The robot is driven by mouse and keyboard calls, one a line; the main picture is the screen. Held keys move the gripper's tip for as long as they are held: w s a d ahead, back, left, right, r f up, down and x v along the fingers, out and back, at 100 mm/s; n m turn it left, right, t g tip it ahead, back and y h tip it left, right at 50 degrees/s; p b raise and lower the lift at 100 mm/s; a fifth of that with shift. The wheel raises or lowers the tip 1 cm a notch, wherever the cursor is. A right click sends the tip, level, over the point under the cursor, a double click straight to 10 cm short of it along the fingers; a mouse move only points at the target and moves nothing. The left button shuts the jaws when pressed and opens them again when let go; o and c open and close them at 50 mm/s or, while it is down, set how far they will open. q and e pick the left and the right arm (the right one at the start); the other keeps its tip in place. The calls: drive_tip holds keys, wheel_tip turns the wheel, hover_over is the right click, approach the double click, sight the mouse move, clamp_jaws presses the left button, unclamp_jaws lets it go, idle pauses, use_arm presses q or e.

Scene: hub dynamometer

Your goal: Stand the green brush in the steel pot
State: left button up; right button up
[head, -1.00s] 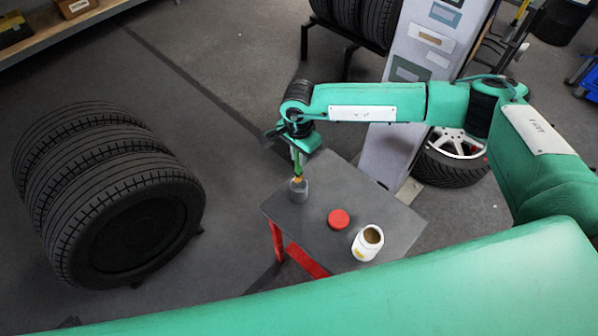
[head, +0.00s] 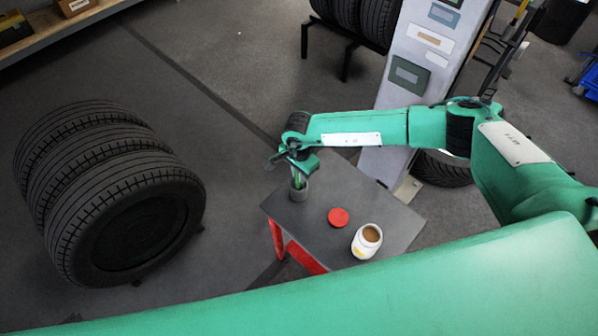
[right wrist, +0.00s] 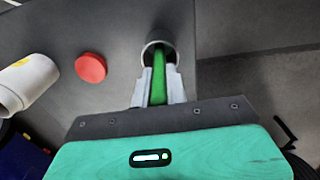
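The steel pot (head: 299,193) is a small grey cup upright near the left corner of the grey table. It also shows in the right wrist view (right wrist: 163,47), its round mouth just beyond my fingertips. My right gripper (head: 297,168) is right above the pot, shut on the green brush (right wrist: 158,86). The brush shows as a thin green strip between the fingers in the head view (head: 296,180). Its lower end goes into the pot's mouth and is hidden inside. My left gripper is in neither view.
A red round lid (head: 338,217) and an open white jar (head: 367,242) with a yellow label stand on the table (head: 400,218) to the right of the pot. Stacked tyres (head: 110,190) stand on the floor at left. A grey panel (head: 410,75) rises behind the table.

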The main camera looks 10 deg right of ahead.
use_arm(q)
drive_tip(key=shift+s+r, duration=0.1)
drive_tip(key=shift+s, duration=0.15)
use_arm(e)
drive_tip(key=o, duration=0.4)
drive_tip(key=shift+o, duration=0.2)
drive_tip(key=shift+f+p, duration=0.1)
drive_tip(key=shift+p, duration=0.2)
wheel_tip(320, 180, up, 2)
drive_tip(key=shift+w+r+b, duration=0.1)
drive_tip(key=shift+r+b, duration=0.1)
drive_tip(key=shift+b, duration=0.35)
drive_tip(key=shift+w+a+r+b, duration=0.1)
drive_tip(key=shift+a+r+b, duration=0.15)
drive_tip(key=shift+r, duration=0.25)
drive_tip(key=shift+a+r+b, duration=0.1)
drive_tip(key=shift+r+b, duration=0.25)
drive_tip(key=shift+r, duration=0.1)
wheel_tip(320, 180, up, 8)
drive_tip(key=shift+r+b, duration=0.15)
drive_tip(key=shift+b, duration=0.3)
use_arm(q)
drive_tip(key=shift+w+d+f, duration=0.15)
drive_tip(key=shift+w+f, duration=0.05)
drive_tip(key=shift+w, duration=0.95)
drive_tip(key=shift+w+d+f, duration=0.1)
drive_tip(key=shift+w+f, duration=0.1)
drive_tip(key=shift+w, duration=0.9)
use_arm(e)
drive_tip(key=shift+r, duration=0.55)
